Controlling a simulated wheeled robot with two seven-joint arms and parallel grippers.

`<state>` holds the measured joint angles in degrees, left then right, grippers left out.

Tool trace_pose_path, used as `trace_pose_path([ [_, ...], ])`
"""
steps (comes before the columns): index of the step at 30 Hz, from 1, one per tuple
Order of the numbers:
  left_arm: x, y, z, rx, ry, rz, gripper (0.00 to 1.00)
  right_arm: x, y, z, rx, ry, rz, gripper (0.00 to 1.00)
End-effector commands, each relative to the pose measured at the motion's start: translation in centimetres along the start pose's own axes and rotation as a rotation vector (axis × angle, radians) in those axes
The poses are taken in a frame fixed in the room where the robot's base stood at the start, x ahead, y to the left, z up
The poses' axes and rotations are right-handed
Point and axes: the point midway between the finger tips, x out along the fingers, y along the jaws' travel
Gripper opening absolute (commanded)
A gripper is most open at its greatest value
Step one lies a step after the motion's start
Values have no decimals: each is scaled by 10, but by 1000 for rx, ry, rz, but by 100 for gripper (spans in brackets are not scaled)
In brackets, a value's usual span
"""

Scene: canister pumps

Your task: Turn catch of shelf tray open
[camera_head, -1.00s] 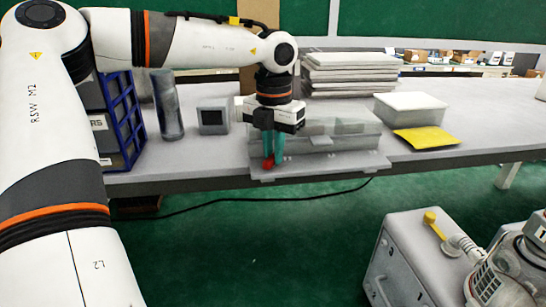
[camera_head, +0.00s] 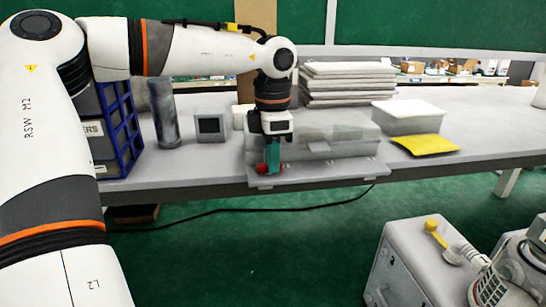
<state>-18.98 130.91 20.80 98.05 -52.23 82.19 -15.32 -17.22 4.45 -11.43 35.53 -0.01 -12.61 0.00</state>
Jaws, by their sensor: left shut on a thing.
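The shelf tray (camera_head: 318,170) is a flat grey plate at the front edge of the grey table, with a clear box standing on it. Its catch (camera_head: 262,169) is a small red piece at the tray's left front. My left gripper (camera_head: 271,168) points straight down over the catch, its teal fingers shut on it. The fingers hide part of the red piece. The catch's red body now points to the left of the fingers.
A dark cylinder (camera_head: 164,115), a small grey box (camera_head: 212,126) and a blue crate (camera_head: 118,130) stand left. A stack of white boards (camera_head: 347,84), a lidded tub (camera_head: 408,117) and a yellow cloth (camera_head: 425,144) lie right. A black cable hangs below the table.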

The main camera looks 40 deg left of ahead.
Motion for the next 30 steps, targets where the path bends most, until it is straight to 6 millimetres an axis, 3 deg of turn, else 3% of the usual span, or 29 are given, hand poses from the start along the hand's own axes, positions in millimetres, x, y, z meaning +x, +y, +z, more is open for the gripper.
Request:
trace_pose_path([
  [21,-2,0,0,78,3,-5,0,0,-3,0,-2,1,-3,36],
  [22,-2,0,0,78,3,-5,16,0,-3,0,-2,0,-3,36],
  [25,-2,0,0,78,3,-5,32,0,-3,0,-2,0,-3,36],
  [26,-2,0,0,77,2,-4,36,0,-3,0,-2,0,-3,36],
  [30,-1,0,0,77,1,-3,36,0,-3,0,-2,0,-3,36],
])
